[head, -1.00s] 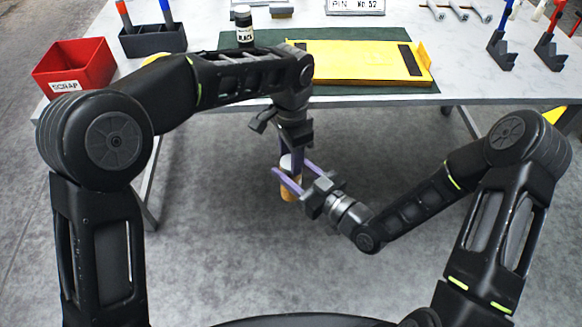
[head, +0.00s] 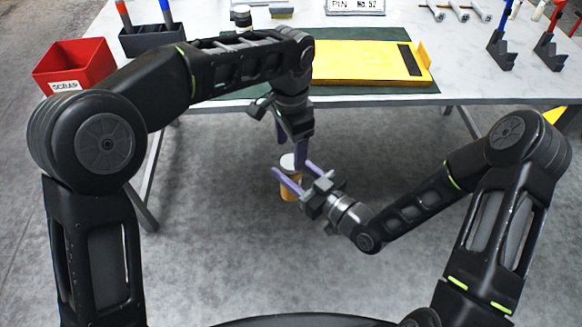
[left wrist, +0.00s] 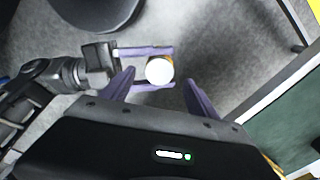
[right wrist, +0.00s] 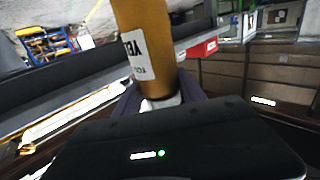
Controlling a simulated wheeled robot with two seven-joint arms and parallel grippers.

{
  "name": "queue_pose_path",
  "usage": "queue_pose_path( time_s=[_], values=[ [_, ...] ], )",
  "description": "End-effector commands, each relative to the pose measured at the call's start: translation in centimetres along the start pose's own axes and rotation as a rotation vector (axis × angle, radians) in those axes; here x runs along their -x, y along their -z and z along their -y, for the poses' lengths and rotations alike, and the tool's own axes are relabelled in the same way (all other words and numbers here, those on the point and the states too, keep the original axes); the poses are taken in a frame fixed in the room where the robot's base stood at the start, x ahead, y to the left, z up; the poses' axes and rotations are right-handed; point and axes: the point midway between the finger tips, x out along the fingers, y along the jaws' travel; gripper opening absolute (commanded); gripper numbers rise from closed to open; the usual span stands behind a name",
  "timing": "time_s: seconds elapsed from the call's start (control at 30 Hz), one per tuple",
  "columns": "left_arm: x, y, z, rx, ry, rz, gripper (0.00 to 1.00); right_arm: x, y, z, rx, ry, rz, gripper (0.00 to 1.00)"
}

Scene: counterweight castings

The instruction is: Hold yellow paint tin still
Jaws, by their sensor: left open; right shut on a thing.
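The yellow paint tin (head: 289,190) is held in the air in front of the table by my right gripper (head: 288,178), which is shut on it. Its pale round lid also shows in the left wrist view (left wrist: 159,71), between the right gripper's purple fingers. In the right wrist view the tin (right wrist: 147,40) is ochre with a white label partly reading "YEL". My left gripper (head: 292,135) is open and empty just above the tin, pointing down. In the left wrist view its fingers (left wrist: 160,95) are spread wide, with the tin beyond them.
The table (head: 460,75) stands behind the grippers. On it are a yellow tray (head: 360,65) on a green mat (head: 420,91), a red SCRAP bin (head: 75,68), a black pen holder (head: 153,40), and a dark jar (head: 242,17) partly hidden by my left arm. Open floor lies below the tin.

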Motion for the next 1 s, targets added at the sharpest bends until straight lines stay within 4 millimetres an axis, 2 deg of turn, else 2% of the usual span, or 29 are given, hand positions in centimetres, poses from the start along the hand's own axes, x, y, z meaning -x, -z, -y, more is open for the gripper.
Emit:
queue_pose_path(
  time_s=[0.1,0.3,0.67,0.77,0.87,0.97,1.0],
  values=[
    [2.0,0.1,0.0,0.000,0.002,-0.004,0.68,0.0,0.1,0.0,0.001,0.000,-0.002,0.00],
    [3.9,0.0,0.0,0.000,0.000,-0.001,0.68,0.0,0.1,0.0,0.001,0.000,-0.002,0.00],
    [4.1,0.0,0.0,0.000,-0.001,0.000,0.68,0.0,0.1,0.0,0.001,0.000,-0.002,0.00],
    [3.5,-0.6,0.3,0.002,-0.006,0.008,0.68,0.0,0.1,0.0,0.001,0.000,-0.002,0.00],
    [1.9,-2.1,1.1,0.006,-0.019,0.024,0.68,0.0,0.1,0.0,0.001,0.000,-0.002,0.00],
    [-1.1,-4.9,2.2,0.013,-0.046,0.052,0.68,0.0,0.1,0.0,0.001,0.000,-0.002,0.00],
    [-2.8,-6.4,2.6,0.019,-0.063,0.062,0.68,0.0,0.1,0.0,0.001,0.000,-0.002,0.00]
  ],
)
